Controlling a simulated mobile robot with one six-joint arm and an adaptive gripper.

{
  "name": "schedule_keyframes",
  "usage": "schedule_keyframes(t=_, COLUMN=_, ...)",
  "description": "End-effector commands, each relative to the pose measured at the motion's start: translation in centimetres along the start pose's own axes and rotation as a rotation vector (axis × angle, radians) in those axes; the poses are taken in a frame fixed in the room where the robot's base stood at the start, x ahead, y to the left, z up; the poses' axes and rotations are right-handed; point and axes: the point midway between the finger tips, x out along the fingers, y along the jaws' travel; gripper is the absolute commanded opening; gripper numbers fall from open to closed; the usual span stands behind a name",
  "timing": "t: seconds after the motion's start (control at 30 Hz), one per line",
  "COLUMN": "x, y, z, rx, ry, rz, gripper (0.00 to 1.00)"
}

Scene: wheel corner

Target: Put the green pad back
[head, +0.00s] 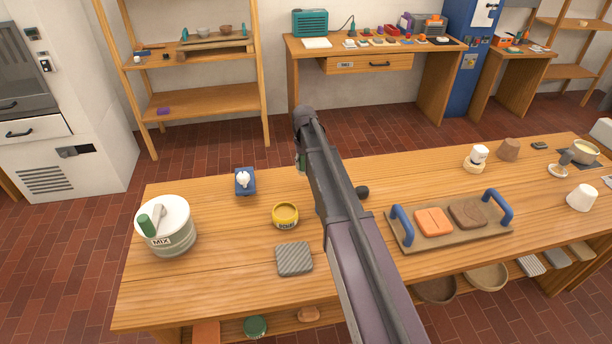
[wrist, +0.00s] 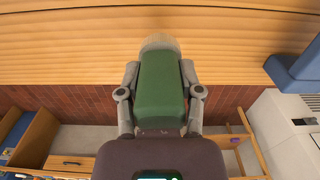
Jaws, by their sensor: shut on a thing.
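The green pad (wrist: 160,85) is a rounded green block between the two grey fingers of my gripper (wrist: 159,75) in the wrist view. My gripper is shut on it from both sides. A pale grey-beige part shows at the pad's far end; I cannot tell whether it belongs to the pad. In the head view only a sliver of the green pad (head: 301,164) shows beside my arm, seemingly above the back edge of the bench. My arm hides most of my gripper there.
The bench (head: 220,285) holds a mix bucket (head: 172,238), a blue holder (head: 245,188) with a white thing, a yellow pot (head: 285,216), a grey ribbed pad (head: 294,259) and a blue-handled tray (head: 420,242) with orange and brown blocks. Bare wood lies around the ribbed pad.

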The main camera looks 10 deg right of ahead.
Motion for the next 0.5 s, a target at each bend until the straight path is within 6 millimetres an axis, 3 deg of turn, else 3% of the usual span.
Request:
schedule_keyframes(t=0.3, x=0.1, y=0.1, z=0.0, rx=0.001, ry=0.0, rz=0.0, gripper=0.0)
schedule_keyframes(t=0.5, x=1.2, y=0.1, z=0.0, rx=0.001, ry=0.0, rz=0.0, gripper=0.0)
